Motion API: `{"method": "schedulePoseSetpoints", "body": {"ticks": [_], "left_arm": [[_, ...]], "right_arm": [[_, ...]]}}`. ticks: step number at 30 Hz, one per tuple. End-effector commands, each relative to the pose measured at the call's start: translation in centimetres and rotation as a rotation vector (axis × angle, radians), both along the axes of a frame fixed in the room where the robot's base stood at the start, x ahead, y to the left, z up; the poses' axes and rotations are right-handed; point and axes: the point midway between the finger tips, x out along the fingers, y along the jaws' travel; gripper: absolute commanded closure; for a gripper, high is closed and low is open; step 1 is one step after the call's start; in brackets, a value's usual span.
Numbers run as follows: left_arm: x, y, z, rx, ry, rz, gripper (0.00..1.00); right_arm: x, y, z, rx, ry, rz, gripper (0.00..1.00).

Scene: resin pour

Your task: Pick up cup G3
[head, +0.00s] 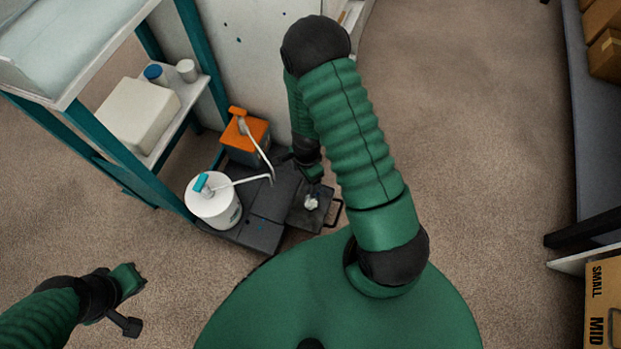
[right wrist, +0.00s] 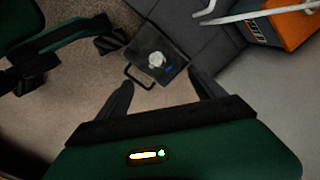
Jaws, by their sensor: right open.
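A small whitish cup (head: 311,202) sits on a dark tray (head: 298,219) with a handle at one end. It also shows in the right wrist view (right wrist: 156,60), and no G3 label is readable. My right gripper (head: 313,173) is above and just behind the cup in the head view, partly hidden by its own arm. In the right wrist view its two fingers (right wrist: 160,90) are spread apart with nothing between them, and the cup lies beyond their tips. My left gripper (head: 135,300) is at the lower left, far from the cup; its opening is unclear.
A white pump bucket (head: 213,210) and an orange pump container (head: 240,150) stand on the dark platform (head: 262,230) left of the cup, their spouts reaching toward it. A teal-framed shelf (head: 165,150) is at the left. Carpet at the right is clear.

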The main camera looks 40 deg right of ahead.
Motion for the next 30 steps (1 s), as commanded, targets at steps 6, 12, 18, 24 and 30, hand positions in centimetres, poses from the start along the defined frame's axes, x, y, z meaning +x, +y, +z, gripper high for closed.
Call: {"method": "schedulePoseSetpoints", "body": {"ticks": [6,12,18,24,30], "left_arm": [[0.1,0.0,-3.6,0.0,-0.002,0.0,1.0],[0.0,0.0,-6.7,0.0,-0.002,0.0,1.0],[0.0,0.0,-9.7,0.0,-0.001,0.0,1.0],[0.0,0.0,-10.7,0.0,-0.001,0.0,1.0],[0.0,0.0,-14.0,0.0,-0.001,0.0,1.0]], "right_arm": [[-1.4,-1.3,-6.3,-0.012,0.036,-0.162,0.22],[-1.5,-1.3,-11.2,-0.012,0.038,-0.167,0.22],[-1.4,-1.3,-16.0,-0.012,0.037,-0.165,0.22],[-1.4,-1.3,-17.7,-0.012,0.035,-0.163,0.22],[-1.1,-1.4,-21.1,-0.013,0.035,-0.162,0.22]]}}
